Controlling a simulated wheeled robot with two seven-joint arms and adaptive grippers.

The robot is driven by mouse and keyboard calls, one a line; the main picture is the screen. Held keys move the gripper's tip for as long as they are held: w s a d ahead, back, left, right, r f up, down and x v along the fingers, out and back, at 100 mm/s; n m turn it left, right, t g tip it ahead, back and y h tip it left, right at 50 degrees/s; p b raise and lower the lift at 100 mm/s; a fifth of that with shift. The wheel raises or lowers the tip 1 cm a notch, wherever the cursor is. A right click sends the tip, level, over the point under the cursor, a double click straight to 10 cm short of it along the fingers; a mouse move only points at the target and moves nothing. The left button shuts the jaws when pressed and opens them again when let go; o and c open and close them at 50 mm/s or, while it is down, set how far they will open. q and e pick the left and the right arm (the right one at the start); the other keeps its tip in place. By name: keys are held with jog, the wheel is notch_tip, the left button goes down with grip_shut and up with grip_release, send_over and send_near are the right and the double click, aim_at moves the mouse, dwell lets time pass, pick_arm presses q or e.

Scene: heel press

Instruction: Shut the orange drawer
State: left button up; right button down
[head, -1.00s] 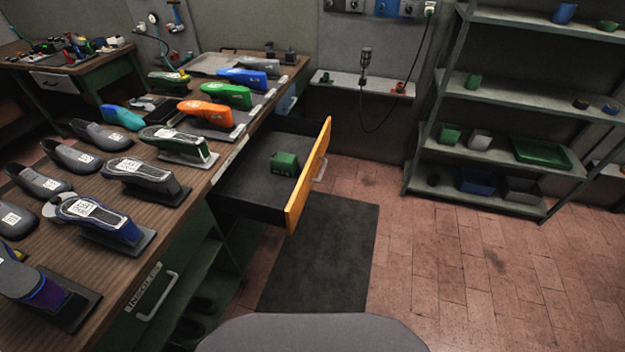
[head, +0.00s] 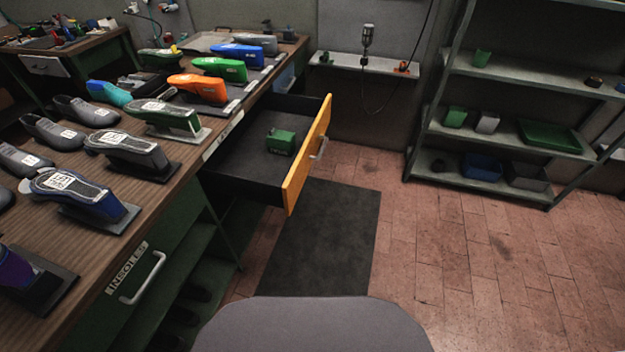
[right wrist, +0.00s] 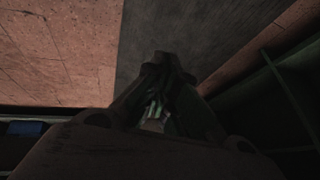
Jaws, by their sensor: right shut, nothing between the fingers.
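The orange drawer (head: 308,154) stands pulled out from the long workbench in the head view, its orange front facing right with a pale handle (head: 319,148) on it. A green block-like object (head: 281,141) lies inside on the dark drawer floor. My right gripper (right wrist: 165,62) shows in the right wrist view, shut and empty, above the dark floor mat and apart from the drawer. Neither gripper shows in the head view, and my left gripper is in no view.
The workbench (head: 110,228) carries several shoes and coloured lasts on stands. A closed green drawer labelled INSOLES (head: 135,270) is nearer. A dark mat (head: 325,245) lies on the brick floor below the orange drawer. A metal shelf (head: 480,180) stands at right, with open floor before it.

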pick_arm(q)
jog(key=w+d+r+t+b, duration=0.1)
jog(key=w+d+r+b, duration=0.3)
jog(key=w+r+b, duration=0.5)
pick_arm(e)
jog(key=w+a+r+m+t+y+b, duration=0.1)
jog(key=w+a+r+m+t, duration=0.2)
jog(key=w+r, duration=0.7)
jog(key=w+a+r+m+t+y+b, duration=0.15)
jog(key=w+a+r+m+t, duration=0.35)
jog(key=w, duration=0.9)
pick_arm(q)
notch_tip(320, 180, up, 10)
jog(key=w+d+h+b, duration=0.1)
jog(key=b, duration=0.9)
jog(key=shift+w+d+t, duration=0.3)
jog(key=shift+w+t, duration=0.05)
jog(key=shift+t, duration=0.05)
pick_arm(e)
jog(key=w+a+r+t+y, duration=0.1)
jog(key=w+a+r+y, duration=0.1)
jog(key=r, duration=1)
jog(key=w+a+r+m+t+y, duration=0.1)
jog(key=w+a+r+y, duration=0.1)
jog(key=r, duration=0.9)
jog(key=shift+w+a+r+m, duration=0.25)
jog(key=shift+w+r+m, duration=0.05)
jog(key=shift+w+r, duration=0.05)
